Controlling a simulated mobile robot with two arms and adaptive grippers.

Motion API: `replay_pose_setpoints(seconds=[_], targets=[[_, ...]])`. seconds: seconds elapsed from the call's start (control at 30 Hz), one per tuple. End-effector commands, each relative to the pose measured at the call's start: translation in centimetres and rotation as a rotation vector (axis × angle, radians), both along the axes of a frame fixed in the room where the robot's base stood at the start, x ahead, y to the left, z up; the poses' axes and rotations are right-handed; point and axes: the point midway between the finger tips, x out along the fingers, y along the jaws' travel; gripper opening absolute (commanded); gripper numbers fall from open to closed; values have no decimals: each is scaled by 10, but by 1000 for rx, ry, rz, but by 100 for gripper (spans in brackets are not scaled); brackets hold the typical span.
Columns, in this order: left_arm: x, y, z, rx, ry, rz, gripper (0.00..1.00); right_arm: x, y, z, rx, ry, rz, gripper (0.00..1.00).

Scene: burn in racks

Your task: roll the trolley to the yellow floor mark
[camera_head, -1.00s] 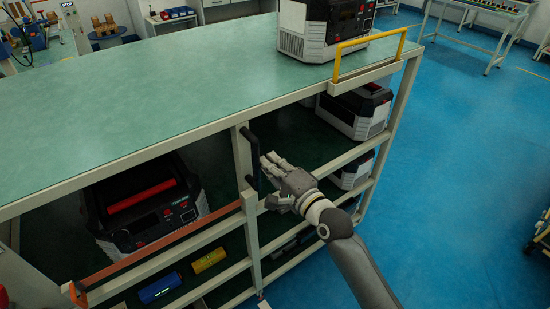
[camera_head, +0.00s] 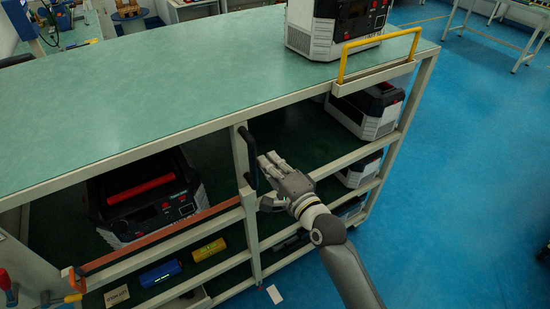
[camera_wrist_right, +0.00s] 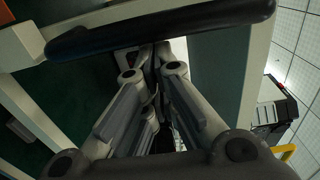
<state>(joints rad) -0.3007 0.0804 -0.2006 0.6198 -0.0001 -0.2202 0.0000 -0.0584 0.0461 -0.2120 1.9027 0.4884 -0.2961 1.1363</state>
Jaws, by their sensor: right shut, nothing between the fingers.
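The trolley is a large cream-framed rack with a green top (camera_head: 150,95) and open shelves, filling the left and middle of the head view. A black upright handle (camera_head: 247,157) is fixed to its near middle post. My right gripper (camera_head: 266,172) is shut and empty, its fingers right beside the handle. In the right wrist view the handle (camera_wrist_right: 160,27) crosses the top as a dark bar, just beyond the fingertips (camera_wrist_right: 150,62); I cannot tell if they touch it. A thin yellow line (camera_head: 425,20) lies on the blue floor at the far right. My left gripper is not in view.
A white and black unit (camera_head: 335,28) stands on the top by a yellow rail (camera_head: 378,52). More units (camera_head: 145,200) sit on the shelves. Clamp-like tools (camera_head: 75,280) are at the lower left. Blue floor (camera_head: 460,170) is open at the right, with a bench (camera_head: 500,40) beyond.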

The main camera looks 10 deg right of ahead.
Motion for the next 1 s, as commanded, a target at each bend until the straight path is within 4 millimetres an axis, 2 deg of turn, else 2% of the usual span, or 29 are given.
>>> replay_pose_setpoints(seconds=[0.43,1.0], targets=[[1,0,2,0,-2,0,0,-1,1,1,-2,-2,-3,0],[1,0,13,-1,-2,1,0,-11,30,1,0,-1,1,0]])
